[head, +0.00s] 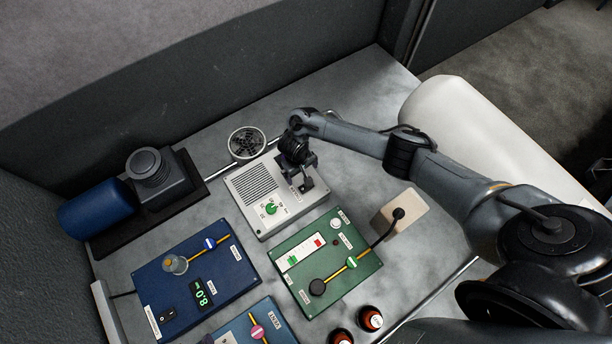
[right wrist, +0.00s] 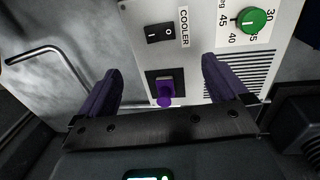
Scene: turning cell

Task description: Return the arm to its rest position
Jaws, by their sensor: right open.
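My right arm reaches in from the right in the head view. A small purple knob or lever (right wrist: 165,92) on a dark plate shows between the fingers, apart from both. The box also carries a black rocker switch (right wrist: 160,33), a green dial (right wrist: 251,20) and the label COOLER. My left gripper is not in view.
A green panel (head: 332,240) and blue panel (head: 225,283) lie nearer. A blue motor unit (head: 100,208) stands left, a round fan-like part (head: 247,143) behind. Dark-red-capped bottles (head: 370,318) stand at the front. A white rounded body (head: 460,115) lies beyond my right arm.

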